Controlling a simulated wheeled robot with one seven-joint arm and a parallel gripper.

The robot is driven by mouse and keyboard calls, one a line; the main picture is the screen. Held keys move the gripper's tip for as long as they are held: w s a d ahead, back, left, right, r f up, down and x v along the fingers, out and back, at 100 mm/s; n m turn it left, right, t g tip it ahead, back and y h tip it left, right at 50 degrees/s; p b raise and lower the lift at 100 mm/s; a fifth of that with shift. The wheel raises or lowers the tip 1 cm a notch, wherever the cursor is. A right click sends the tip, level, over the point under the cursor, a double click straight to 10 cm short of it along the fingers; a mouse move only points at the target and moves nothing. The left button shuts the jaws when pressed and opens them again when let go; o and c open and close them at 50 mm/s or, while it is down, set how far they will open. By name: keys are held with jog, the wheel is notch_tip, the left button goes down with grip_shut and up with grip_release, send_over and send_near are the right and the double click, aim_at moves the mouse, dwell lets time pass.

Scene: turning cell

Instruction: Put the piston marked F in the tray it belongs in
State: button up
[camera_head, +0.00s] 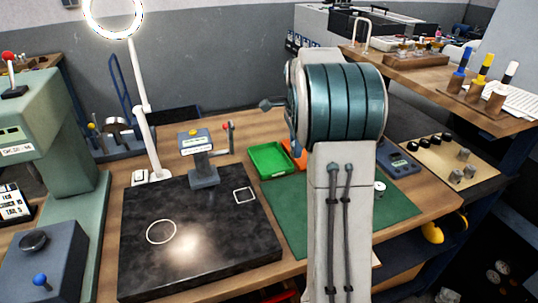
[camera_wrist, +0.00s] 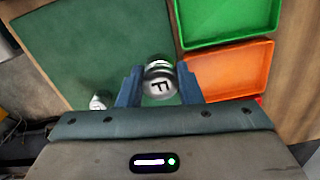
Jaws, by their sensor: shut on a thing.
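In the wrist view my gripper (camera_wrist: 159,92) is shut on a silvery piston (camera_wrist: 160,86) with a black F on its light end face. It holds the piston over the green mat (camera_wrist: 90,45). To its right lie a green tray (camera_wrist: 225,38) and an orange tray (camera_wrist: 240,80), both empty where visible; a sliver of a red tray (camera_wrist: 258,99) shows below.
A small white-topped part (camera_wrist: 97,102) stands on the mat at lower left. The head view shows a dark granite plate (camera_head: 200,265) with a gauge stand (camera_head: 202,160) on it, a ring lamp (camera_head: 145,110) behind it, and a board (camera_head: 440,155) with several metal parts at right.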

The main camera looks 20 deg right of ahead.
jog(key=p, duration=0.2)
send_over(273, 167)
jog(key=f, duration=0.5)
jog(key=shift+w+a+f, duration=0.1)
jog(key=shift+w+f, duration=0.1)
jog(key=shift+f, duration=0.15)
jog(key=shift+f+p, duration=0.35)
jog(key=shift+f, duration=1.6)
jog(key=shift+f, duration=0.15)
jog(key=o, duration=1.1)
